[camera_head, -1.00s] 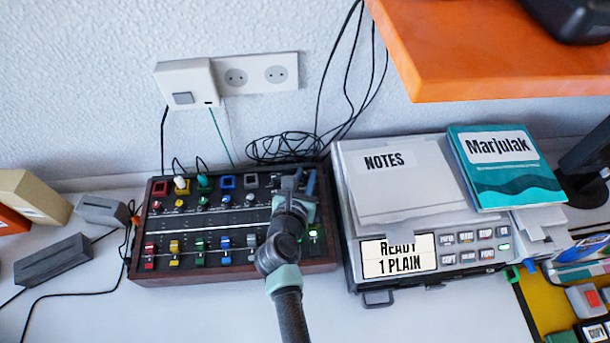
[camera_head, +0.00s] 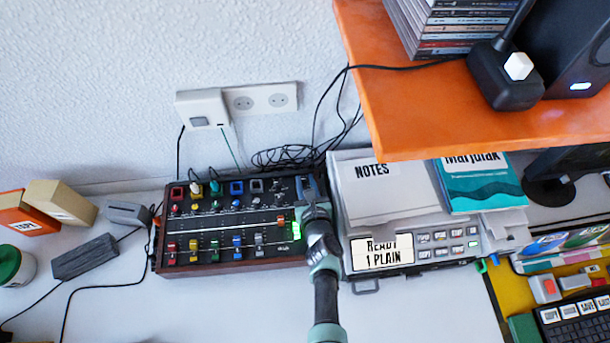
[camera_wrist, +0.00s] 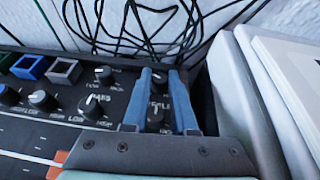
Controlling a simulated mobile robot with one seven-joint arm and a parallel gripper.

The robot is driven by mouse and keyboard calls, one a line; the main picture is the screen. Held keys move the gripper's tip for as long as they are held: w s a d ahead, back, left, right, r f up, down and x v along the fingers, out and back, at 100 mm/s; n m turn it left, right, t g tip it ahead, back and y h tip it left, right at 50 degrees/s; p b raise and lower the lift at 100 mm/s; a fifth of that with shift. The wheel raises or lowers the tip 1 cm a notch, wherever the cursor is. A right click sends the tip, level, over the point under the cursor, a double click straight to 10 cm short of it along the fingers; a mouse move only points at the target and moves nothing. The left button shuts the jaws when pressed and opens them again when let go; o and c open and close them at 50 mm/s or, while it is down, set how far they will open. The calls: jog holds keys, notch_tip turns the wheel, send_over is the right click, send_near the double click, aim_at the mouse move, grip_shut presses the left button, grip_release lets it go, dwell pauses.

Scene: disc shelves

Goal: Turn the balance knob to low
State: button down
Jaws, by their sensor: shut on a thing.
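The dark mixer (camera_head: 215,266) with wooden sides stands on the white desk, with coloured buttons, sliders and black knobs on its face. My gripper (camera_head: 308,186) is over its upper right corner. In the wrist view its blue fingers (camera_wrist: 161,78) reach down on either side of a small black knob (camera_wrist: 158,79) and are shut on it. A second black knob (camera_wrist: 155,115) shows between the fingers, nearer the palm. The lettering there is partly covered, so I cannot read which knob is the balance knob. Two more black knobs, one upper (camera_wrist: 104,74) and one lower (camera_wrist: 93,108), are to the left.
A grey machine (camera_head: 425,255) with a notes binder (camera_head: 385,200) stands close on the right of the mixer. Loose black cables (camera_head: 285,157) lie behind it. An orange shelf (camera_head: 460,130) overhangs at the upper right.

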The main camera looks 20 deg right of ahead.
jog(key=shift+d, duration=0.1)
dwell(0.3)
jog(key=c, duration=1)
grip_release()
jog(key=shift+s, duration=0.1)
jog(key=p+v, duration=0.4)
jog(key=v, duration=0.9)
jog(key=shift+r, duration=0.1)
